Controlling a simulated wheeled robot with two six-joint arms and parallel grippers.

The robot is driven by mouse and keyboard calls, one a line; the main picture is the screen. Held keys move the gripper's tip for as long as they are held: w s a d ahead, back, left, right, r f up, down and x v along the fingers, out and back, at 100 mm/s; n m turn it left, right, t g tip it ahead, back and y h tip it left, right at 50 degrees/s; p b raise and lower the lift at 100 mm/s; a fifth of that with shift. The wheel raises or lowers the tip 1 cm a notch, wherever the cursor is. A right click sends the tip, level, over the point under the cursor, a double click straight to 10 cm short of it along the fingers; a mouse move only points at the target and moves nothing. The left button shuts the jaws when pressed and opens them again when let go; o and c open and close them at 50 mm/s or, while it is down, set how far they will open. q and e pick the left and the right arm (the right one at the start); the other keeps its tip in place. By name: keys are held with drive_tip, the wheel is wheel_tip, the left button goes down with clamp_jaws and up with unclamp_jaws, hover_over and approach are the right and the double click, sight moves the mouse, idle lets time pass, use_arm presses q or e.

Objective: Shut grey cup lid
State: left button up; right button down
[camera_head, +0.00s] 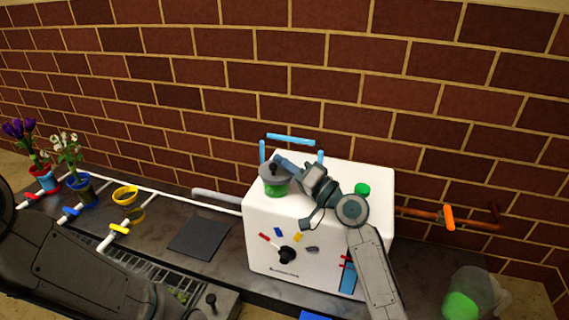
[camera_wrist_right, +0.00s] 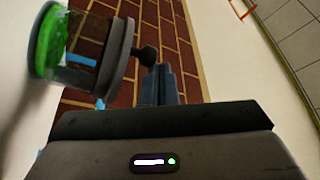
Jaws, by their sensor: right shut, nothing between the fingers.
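A clear cup with green contents (camera_head: 274,190) stands on top of the white machine, near its left edge. A grey lid (camera_head: 272,174) with a dark knob covers its top. In the right wrist view the cup appears sideways at upper left, with its grey lid (camera_wrist_right: 119,55) over the mouth and the black knob (camera_wrist_right: 147,55) pointing to the fingers. I cannot tell whether the lid is fully seated. My right gripper (camera_head: 279,162) is shut and empty, its fingertips (camera_wrist_right: 160,78) close beside the knob; contact is unclear. My left gripper is out of view; only the left arm shows.
The white machine (camera_head: 262,238) has a blue bar frame (camera_head: 290,139) behind the cup and a green button (camera_head: 362,189) on top. Potted flowers (camera_head: 68,160) and a yellow ring holder (camera_head: 125,195) stand left. A clear jug (camera_head: 474,285) stands right. A dark mat (camera_head: 200,238) lies on the counter.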

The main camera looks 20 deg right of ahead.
drive_tip(key=shift+s+f, duration=0.15)
drive_tip(key=shift+f, duration=0.2)
